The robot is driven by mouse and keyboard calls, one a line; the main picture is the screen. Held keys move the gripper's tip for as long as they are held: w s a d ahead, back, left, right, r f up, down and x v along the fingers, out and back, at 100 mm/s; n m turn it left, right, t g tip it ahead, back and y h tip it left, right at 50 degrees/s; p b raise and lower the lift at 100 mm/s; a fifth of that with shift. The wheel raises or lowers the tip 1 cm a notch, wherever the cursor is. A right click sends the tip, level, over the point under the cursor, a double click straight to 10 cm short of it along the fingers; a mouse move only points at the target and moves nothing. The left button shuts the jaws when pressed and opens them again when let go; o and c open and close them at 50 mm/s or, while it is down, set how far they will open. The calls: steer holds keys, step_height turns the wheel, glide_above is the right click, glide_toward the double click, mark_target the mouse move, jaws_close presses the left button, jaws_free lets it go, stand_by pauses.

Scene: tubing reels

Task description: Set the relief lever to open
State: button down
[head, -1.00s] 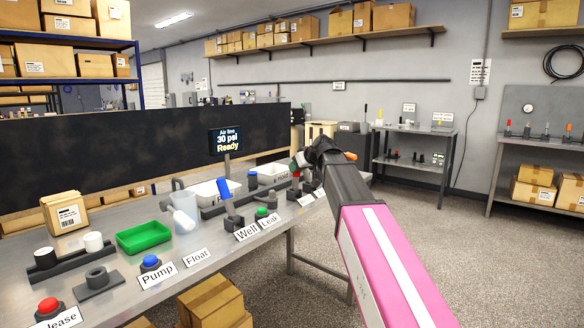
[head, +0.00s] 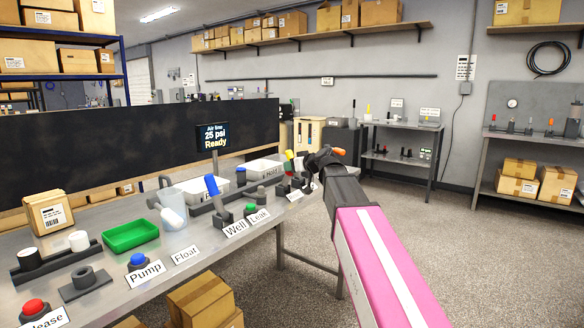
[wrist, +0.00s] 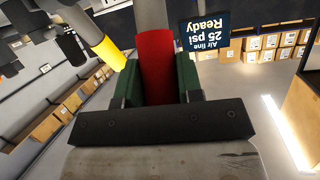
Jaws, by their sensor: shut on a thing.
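In the wrist view a red lever handle (wrist: 156,60) stands between the green-padded jaws of my gripper (wrist: 158,82), which is shut on it. A yellow-ended lever (wrist: 108,50) is beside it, apart from the jaws; its yellow end also shows in the head view (head: 289,156). In the head view my gripper (head: 299,166) is over the far end of the bench. It hides most of the red lever, and I cannot read a label for it. The air line display (head: 212,136) reads 25 psi, Ready.
The steel bench (head: 105,229) holds a blue-handled lever (head: 212,188), a green tray (head: 131,236), a jug (head: 172,204) and several buttons with labels. Open floor lies to the right of the bench.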

steer(key=shift+s+f, duration=0.1)
steer(key=c, duration=0.8)
jaws_free()
steer(key=shift+d, duration=0.1)
steer(key=v, duration=1)
steer(key=shift+s+d, duration=0.25)
step_height(320, 180, down, 15)
steer(key=s+d+m+g+h, duration=0.1)
steer(key=s+m+g+h, duration=0.1)
steer(key=g+h, duration=0.1)
steer(key=s+d+f+m+g+h, duration=0.2)
steer(key=s+f, duration=0.4)
steer(key=f, duration=0.4)
steer(key=s+d+f+m+g+h, duration=0.1)
steer(key=s+d+f+g+h, duration=0.1)
steer(key=s+f, duration=0.4)
steer(key=s+d+f+m+g+h, duration=0.2)
steer(key=s+f, duration=0.4)
steer(key=f, duration=0.9)
steer(key=shift+s+d+f+m+g+h, duration=0.15)
steer(key=shift+d+g+h, duration=0.1)
steer(key=shift+d+g, duration=0.25)
steer(key=shift+s+d+f+m+g+h, duration=0.15)
steer(key=shift+d+g+h, duration=0.15)
steer(key=shift+d, duration=0.25)
